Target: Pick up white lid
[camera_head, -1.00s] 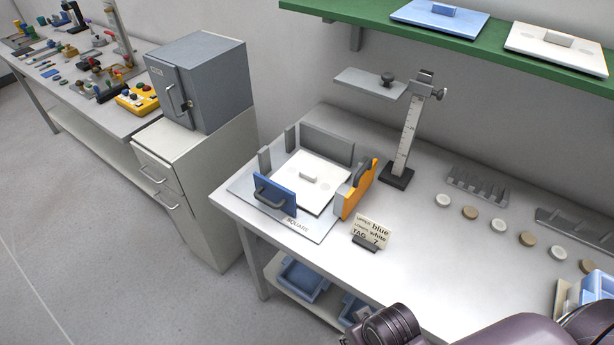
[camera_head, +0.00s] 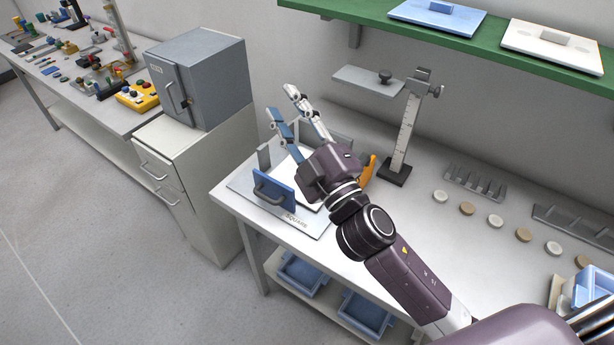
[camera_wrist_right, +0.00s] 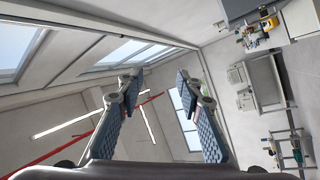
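A second white plate with a handle (camera_head: 286,172) sits in the fixture on the bench, mostly hidden behind my right arm. My right gripper (camera_head: 283,101) is raised above the fixture, its fingers pointing up and away. In the right wrist view the gripper (camera_wrist_right: 157,84) has its fingers spread, with nothing between them. Only windows, ceiling and far furniture show beyond. My left gripper is not in view.
A blue lid (camera_head: 437,16) lies beside the white one on the green shelf (camera_head: 400,37). The fixture has a blue handled wall (camera_head: 273,191). Several round discs lie on the bench.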

